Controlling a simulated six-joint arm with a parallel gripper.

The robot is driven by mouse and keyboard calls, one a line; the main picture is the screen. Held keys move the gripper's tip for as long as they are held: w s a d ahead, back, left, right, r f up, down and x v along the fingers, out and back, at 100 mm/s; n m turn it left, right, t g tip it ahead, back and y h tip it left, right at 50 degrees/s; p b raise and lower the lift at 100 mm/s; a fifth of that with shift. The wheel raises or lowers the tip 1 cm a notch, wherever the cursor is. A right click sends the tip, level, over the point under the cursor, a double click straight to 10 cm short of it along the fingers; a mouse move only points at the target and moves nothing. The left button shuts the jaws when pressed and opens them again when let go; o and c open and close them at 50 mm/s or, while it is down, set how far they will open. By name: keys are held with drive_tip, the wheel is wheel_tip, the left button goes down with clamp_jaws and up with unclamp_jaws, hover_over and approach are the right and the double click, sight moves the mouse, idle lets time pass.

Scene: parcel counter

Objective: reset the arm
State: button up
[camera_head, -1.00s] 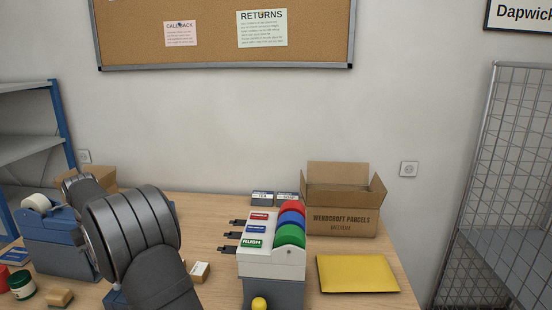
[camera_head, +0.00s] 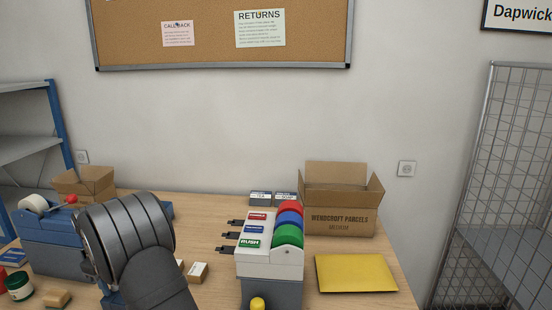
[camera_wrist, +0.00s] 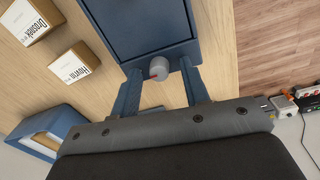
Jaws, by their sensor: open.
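My gripper (camera_wrist: 160,67) is open in the wrist view. Its two blue-grey fingers stand apart on either side of a grey round knob (camera_wrist: 159,69) on the front of a dark blue box (camera_wrist: 138,28). I cannot tell whether a finger touches the knob. In the head view my dark arm fills the lower left, and the gripper is hidden behind it.
Two small labelled cartons (camera_wrist: 70,66) lie beside the blue box. A blue tape dispenser (camera_head: 55,238), green jar (camera_head: 19,287), label dispenser (camera_head: 270,262), open cardboard box (camera_head: 338,212) and yellow envelope (camera_head: 355,273) are on the counter. Bare wood lies around the envelope.

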drive_tip(key=n, duration=1.2)
drive_tip(key=shift+d+y, duration=0.1)
drive_tip(key=shift+y, duration=0.2)
drive_tip(key=o, duration=1.3)
drive_tip(key=d+r+m+y, duration=0.2)
drive_tip(key=d+r+m, duration=0.3)
drive_tip(key=d+r, duration=0.7)
drive_tip(key=d+r+m+y, duration=0.2)
drive_tip(key=d+r+m, duration=0.45)
drive_tip(key=r, duration=0.95)
drive_tip(key=shift+n+g, duration=0.3)
drive_tip(key=shift+n, duration=0.35)
drive_tip(key=x, duration=0.6)
drive_tip(key=d+x, duration=0.1)
drive_tip(key=x, duration=0.2)
drive_tip(key=shift+f, duration=0.6)
